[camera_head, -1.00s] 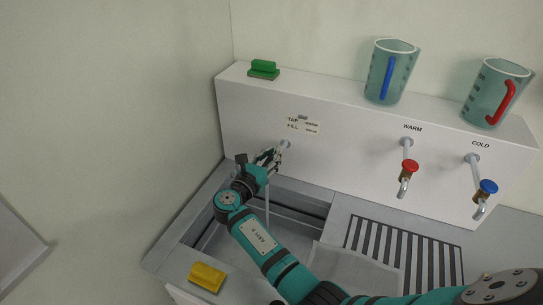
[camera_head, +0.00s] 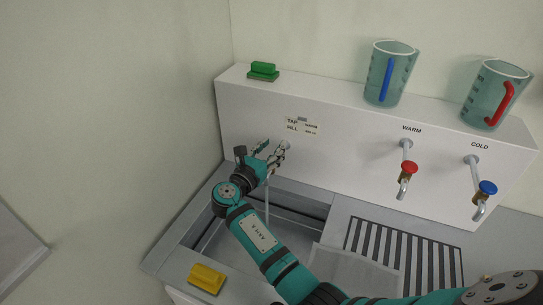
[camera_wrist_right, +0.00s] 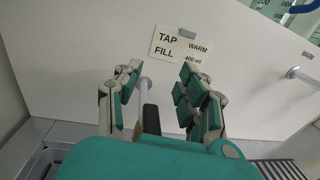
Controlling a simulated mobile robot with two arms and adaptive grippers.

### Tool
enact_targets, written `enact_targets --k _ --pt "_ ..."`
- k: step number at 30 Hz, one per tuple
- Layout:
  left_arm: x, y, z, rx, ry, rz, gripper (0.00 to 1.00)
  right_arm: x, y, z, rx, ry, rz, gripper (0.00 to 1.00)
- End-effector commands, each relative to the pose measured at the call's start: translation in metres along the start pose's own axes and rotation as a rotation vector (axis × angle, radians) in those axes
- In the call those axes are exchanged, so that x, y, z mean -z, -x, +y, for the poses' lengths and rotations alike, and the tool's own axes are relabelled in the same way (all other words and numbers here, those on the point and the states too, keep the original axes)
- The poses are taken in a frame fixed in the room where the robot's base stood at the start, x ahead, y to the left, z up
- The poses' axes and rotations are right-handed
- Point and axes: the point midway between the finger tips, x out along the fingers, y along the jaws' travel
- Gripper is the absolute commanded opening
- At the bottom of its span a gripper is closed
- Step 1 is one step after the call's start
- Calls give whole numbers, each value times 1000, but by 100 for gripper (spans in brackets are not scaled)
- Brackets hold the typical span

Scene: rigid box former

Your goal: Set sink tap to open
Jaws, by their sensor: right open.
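The sink tap comes out of the white wall panel below the "TAP FILL" label. In the head view its thin spout (camera_head: 267,203) hangs over the sink, and its upper part is mostly hidden by my right gripper (camera_head: 272,149). In the right wrist view the tap's pale pipe (camera_wrist_right: 145,90) and a dark upright part (camera_wrist_right: 151,119) show between the fingers of my right gripper (camera_wrist_right: 156,85). The fingers are open on either side, with gaps to the pipe. I cannot tell whether the tap is open. My left gripper is out of view.
The sink basin (camera_head: 205,226) lies below my right arm. A red-knobbed warm tap (camera_head: 409,168) and blue-knobbed cold tap (camera_head: 487,187) are to the right. Two jugs (camera_head: 389,74) (camera_head: 494,94) and a green sponge (camera_head: 263,69) stand on the ledge. A yellow sponge (camera_head: 207,277) lies in front.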

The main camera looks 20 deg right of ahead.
Motion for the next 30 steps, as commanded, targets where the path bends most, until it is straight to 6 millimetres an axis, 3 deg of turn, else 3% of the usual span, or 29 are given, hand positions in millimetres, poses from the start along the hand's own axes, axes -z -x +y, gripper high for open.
enact_targets --k 6,12,30 --pt "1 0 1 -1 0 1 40 -44 0 0 1 -5 0 40" --pt "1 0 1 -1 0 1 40 -65 0 0 1 -1 1 40" --pt "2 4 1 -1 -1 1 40 -72 0 0 0 0 0 40"
